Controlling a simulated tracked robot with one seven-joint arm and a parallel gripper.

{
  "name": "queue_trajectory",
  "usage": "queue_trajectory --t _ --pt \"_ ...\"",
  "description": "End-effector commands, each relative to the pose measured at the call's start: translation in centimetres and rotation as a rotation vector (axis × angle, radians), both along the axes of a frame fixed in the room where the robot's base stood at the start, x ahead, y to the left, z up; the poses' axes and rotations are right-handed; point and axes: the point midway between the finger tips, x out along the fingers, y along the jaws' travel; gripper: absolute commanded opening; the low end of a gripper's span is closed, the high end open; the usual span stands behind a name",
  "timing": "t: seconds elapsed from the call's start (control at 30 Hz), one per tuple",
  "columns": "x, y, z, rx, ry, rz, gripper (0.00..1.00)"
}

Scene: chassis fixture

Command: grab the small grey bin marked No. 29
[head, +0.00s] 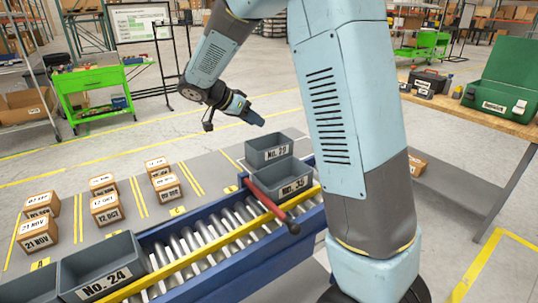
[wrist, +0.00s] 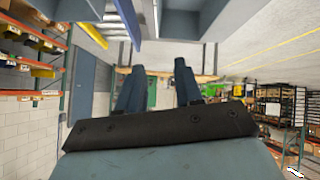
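The small grey bin (head: 268,154) has a white label that appears to read No. 29. It stands at the far side of the blue conveyor in the head view, behind another grey bin (head: 283,181) whose number is hard to read. My gripper (head: 260,121) is above and just left of the No. 29 bin, apart from it, and points down to the right. In the wrist view my gripper (wrist: 159,66) shows two separated fingers with nothing held between them.
The blue roller conveyor (head: 205,236) has a yellow rail and a red bar (head: 270,205) close to the bins. A grey bin marked No. 24 (head: 103,268) is at lower left. Several small cartons (head: 105,207) sit on the grey area at left. A workbench (head: 470,112) stands right.

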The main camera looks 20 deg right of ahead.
Motion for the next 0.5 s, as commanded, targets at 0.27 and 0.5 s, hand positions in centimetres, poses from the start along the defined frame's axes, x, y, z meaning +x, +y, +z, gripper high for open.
queue_trajectory --t 0.27,0.5 --pt "5.3 4.5 -4.2 -0.122 -0.203 -0.065 0.35" --pt "6.8 5.7 -5.7 -0.154 -0.284 -0.083 0.35"
